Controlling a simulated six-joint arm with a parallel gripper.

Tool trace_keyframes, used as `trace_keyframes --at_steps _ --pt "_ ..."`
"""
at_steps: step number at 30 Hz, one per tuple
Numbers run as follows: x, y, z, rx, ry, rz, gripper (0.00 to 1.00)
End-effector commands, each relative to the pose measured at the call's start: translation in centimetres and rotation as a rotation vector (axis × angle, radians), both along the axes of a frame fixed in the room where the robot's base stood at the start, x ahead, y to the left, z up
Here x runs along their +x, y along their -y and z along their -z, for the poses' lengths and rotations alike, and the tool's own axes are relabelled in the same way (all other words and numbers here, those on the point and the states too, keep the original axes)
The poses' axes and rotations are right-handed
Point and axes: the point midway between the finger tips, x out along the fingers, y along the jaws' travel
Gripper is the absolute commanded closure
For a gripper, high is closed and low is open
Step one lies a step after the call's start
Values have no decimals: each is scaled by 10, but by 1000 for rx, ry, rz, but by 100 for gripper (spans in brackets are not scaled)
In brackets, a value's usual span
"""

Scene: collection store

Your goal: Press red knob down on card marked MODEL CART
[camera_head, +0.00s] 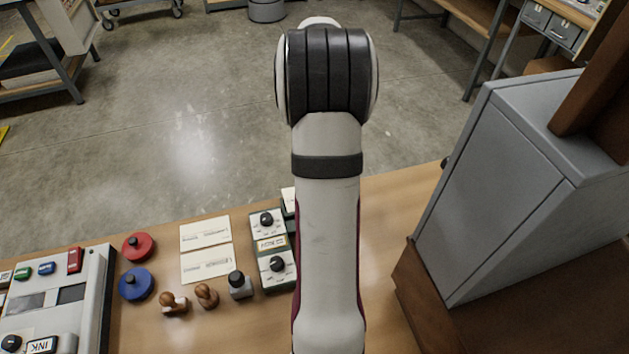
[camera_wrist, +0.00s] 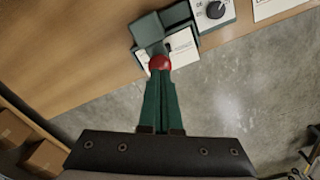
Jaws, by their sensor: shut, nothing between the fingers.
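The red knob (camera_wrist: 159,63) is a round ball at the near end of a dark green press (camera_wrist: 150,32) in the wrist view. A white card (camera_wrist: 184,48) lies under and beside the press; its marking is too small to read. My gripper (camera_wrist: 161,82) has green fingers, shut together and empty. Their tips are right at the red knob and overlap its lower edge; I cannot tell whether they touch it. In the head view my arm hides the gripper and the knob, and only a bit of card (camera_head: 288,197) shows beside the arm.
A grey unit with two black dials (camera_head: 269,246) stands just left of my arm. Two white cards (camera_head: 205,234), wooden-handled stamps (camera_head: 206,296), and red (camera_head: 137,247) and blue (camera_head: 136,284) round pads lie further left. A grey cabinet (camera_head: 510,190) stands at right. The tabletop right of my arm is clear.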

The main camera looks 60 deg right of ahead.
Motion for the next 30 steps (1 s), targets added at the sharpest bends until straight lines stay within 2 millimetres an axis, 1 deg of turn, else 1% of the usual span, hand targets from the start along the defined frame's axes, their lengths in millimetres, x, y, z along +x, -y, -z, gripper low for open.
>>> trace_keyframes --at_steps 5,30 --pt "0 0 2 0 0 0 100" --pt "0 0 28 1 0 0 100"
